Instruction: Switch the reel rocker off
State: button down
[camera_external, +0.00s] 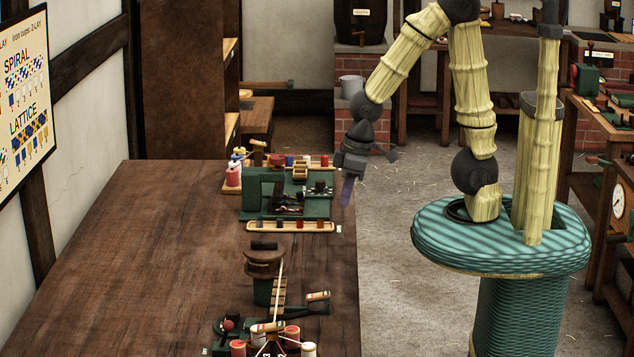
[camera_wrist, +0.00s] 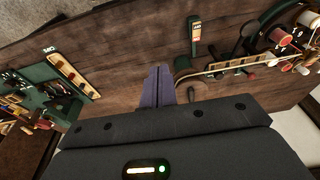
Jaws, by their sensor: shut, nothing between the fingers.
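My gripper (camera_external: 347,191) hangs at the table's right edge, beside the green machine with the bobbin rack. Its purple fingers (camera_wrist: 158,86) are together and empty, pointing down in the external view. I cannot make out for certain which part is the reel rocker. A small green plate with a cream and red piece (camera_wrist: 195,36) lies apart from my fingers in the wrist view; its setting is too small to read. A brown-topped drum on a green stand (camera_external: 264,262) stands nearer the camera than my gripper; in the wrist view my gripper partly hides a brown round part (camera_wrist: 183,64).
Several red and white spools (camera_external: 292,334) crowd the front. The left of the wooden table (camera_external: 150,260) is clear. A wall chart (camera_external: 22,90) hangs left.

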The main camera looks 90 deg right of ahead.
aim_at(324, 293)
jog(key=w+a+f+g+p, duration=0.3)
jog(key=w+a+f+g, duration=0.1)
jog(key=w+a, duration=0.5)
jog(key=shift+a+f+g, duration=0.2)
jog(key=shift+a+g, duration=0.05)
jog(key=shift+g, duration=0.15)
jog(key=shift+f, duration=0.1)
jog(key=p+x, duration=0.2)
jog(key=x, duration=1.1)
jog(key=shift+s+f+p, duration=0.1)
jog(key=shift+f+p, duration=0.25)
jog(key=shift+p, duration=0.05)
jog(key=shift+s+f, duration=0.1)
jog(key=shift+f, duration=0.05)
jog(key=shift+s+f, duration=0.15)
jog(key=shift+s, duration=0.1)
jog(key=shift+w+d, duration=0.1)
jog(key=shift+w, duration=0.05)
